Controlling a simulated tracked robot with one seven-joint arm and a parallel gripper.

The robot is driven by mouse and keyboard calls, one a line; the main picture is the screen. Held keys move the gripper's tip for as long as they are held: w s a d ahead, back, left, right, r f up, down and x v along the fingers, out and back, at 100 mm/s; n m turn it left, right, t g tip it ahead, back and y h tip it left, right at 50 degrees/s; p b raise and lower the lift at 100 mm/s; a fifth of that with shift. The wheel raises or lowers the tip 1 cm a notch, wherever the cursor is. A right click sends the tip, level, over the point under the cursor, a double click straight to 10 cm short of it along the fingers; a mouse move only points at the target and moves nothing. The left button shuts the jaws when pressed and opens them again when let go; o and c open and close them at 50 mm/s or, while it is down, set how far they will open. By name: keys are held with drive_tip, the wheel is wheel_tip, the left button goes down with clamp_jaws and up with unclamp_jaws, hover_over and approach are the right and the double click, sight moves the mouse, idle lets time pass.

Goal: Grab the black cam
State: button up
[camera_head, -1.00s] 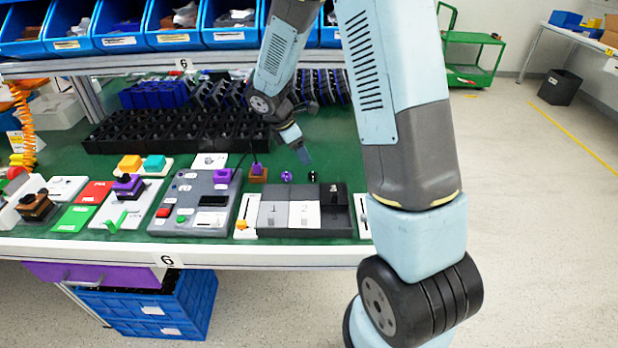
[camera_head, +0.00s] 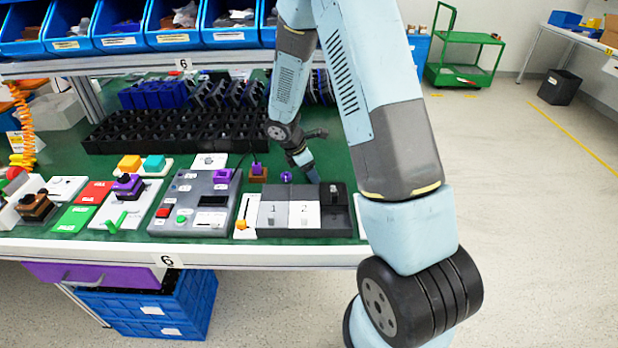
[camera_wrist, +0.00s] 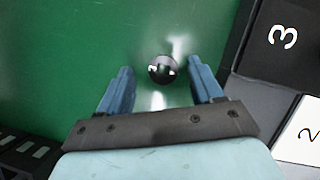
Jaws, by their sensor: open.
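The black cam (camera_wrist: 162,69) is a small round dark piece on the green table mat (camera_wrist: 70,50). In the wrist view it lies between the lines of my gripper's two blue fingers, level with their tips. My gripper (camera_wrist: 160,72) is open, with green mat showing between each finger and the cam. The fingers do not touch it. In the head view my gripper (camera_head: 309,174) points down over the mat, and the black cam is hidden behind it.
A purple round piece (camera_head: 286,177) lies just left of my gripper. A numbered tray (camera_head: 272,212) stands in front, its black section 3 (camera_wrist: 275,50) close on the right in the wrist view. A black rack (camera_head: 170,132) is behind.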

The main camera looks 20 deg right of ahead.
drive_tip(key=shift+c, duration=0.2)
drive_tip(key=c, duration=1.1)
